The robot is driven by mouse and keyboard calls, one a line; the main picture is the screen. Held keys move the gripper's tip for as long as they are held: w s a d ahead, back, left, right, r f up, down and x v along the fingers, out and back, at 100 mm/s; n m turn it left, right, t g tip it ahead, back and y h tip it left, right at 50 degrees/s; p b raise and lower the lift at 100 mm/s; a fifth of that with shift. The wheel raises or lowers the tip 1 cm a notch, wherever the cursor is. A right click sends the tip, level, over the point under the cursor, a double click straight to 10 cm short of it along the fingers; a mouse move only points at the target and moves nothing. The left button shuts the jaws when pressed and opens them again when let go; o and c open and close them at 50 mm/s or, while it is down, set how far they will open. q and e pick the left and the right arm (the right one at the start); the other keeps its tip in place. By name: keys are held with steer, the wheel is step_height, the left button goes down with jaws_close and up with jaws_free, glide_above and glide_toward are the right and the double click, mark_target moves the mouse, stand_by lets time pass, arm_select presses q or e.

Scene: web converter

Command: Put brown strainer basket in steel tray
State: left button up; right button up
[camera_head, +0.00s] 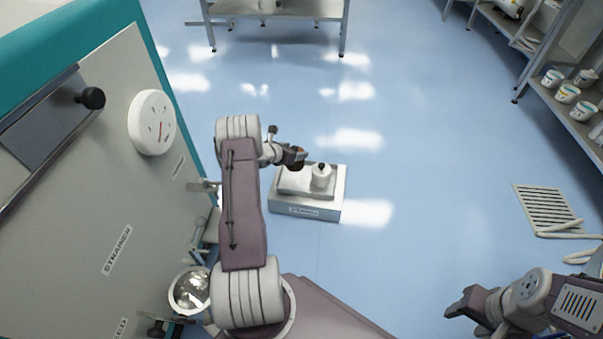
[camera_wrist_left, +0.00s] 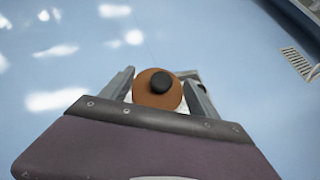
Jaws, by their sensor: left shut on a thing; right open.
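The brown strainer basket (camera_wrist_left: 152,98) shows in the left wrist view as a round brown disc with a black knob on top. My left gripper (camera_head: 297,156) is shut on it, with one finger on each side. In the head view the basket is mostly hidden by the gripper. The steel tray (camera_head: 290,191) sits on a pale labelled stand (camera_head: 310,211) on the floor. The gripper appears over or beside the tray's far left part; the height gap is hard to tell. My right gripper (camera_head: 462,308) is open and empty at the lower right.
A white container with a black knob (camera_head: 321,177) stands at the tray's right. A machine panel with a dial (camera_head: 152,122) rises at left, with a shiny round opening (camera_head: 190,289) below. Shelves with white cups (camera_head: 566,93) stand at right. The floor between is clear.

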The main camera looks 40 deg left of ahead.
mark_target(295, 164)
arm_select(q)
step_height(295, 164, down, 8)
steer(key=b, duration=0.4)
steer(key=shift+b, duration=0.3)
steer(key=shift+r, duration=0.35)
steer(key=o, duration=1.5)
steer(key=shift+f, duration=0.15)
arm_select(e)
step_height(295, 164, down, 6)
steer(key=shift+r, duration=0.2)
